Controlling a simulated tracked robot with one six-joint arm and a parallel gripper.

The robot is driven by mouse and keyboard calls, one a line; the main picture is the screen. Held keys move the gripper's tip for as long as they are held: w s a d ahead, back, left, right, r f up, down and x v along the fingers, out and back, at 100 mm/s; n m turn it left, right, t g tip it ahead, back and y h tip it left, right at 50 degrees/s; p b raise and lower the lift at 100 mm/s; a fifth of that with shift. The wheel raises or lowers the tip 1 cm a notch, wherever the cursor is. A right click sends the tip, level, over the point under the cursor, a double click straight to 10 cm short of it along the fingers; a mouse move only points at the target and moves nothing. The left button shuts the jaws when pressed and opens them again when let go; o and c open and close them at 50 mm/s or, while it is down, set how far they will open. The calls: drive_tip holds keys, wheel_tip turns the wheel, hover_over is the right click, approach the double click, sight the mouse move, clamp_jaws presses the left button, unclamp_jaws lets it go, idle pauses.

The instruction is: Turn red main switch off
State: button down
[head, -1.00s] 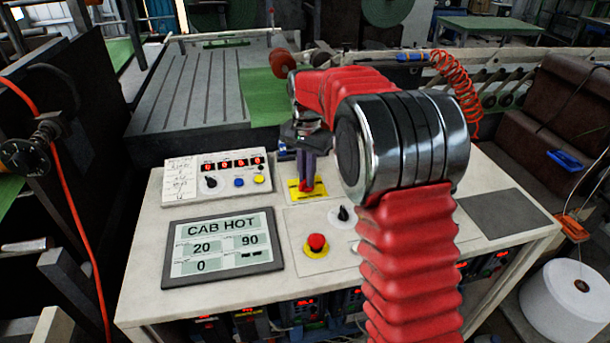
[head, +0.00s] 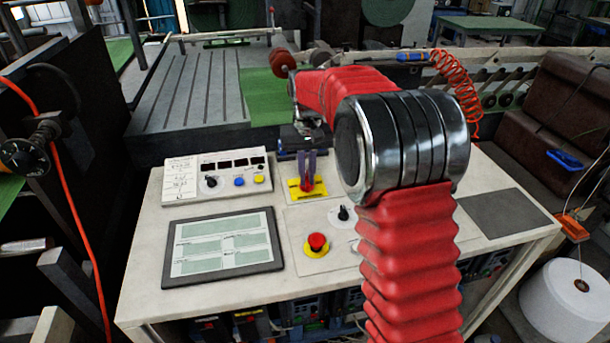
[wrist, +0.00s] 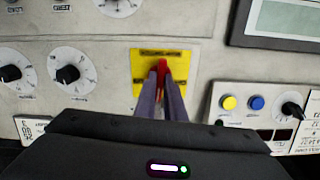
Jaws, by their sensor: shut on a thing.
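The red main switch (wrist: 162,68) sits on a yellow plate (wrist: 181,68) on the panel. In the head view the yellow plate (head: 293,191) lies at the back of the white panel. My gripper (head: 307,180) is on the switch, its two grey fingers shut on the red handle. In the wrist view the fingers (wrist: 163,82) close around the handle and partly hide it. The display screen (head: 225,242) shows pale boxes without its readings, and the counter box (head: 217,174) has dark digits.
A red emergency button (head: 317,242) on a yellow base and a black knob (head: 343,214) stand in front of the switch. The counter box is close on its left. A cone of white yarn (head: 566,300) stands at lower right.

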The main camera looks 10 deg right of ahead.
sight(307, 178)
drive_tip(key=n, duration=0.5)
drive_tip(key=shift+w+r+n, duration=0.1)
drive_tip(key=shift+n, duration=0.2)
drive_tip(key=n, duration=0.4)
drive_tip(key=shift+n, duration=0.3)
drive_tip(key=c, duration=1.8)
unclamp_jaws()
drive_tip(key=shift+c, duration=0.2)
wheel_tip(307, 178, up, 14)
drive_tip(key=shift+f, duration=0.2)
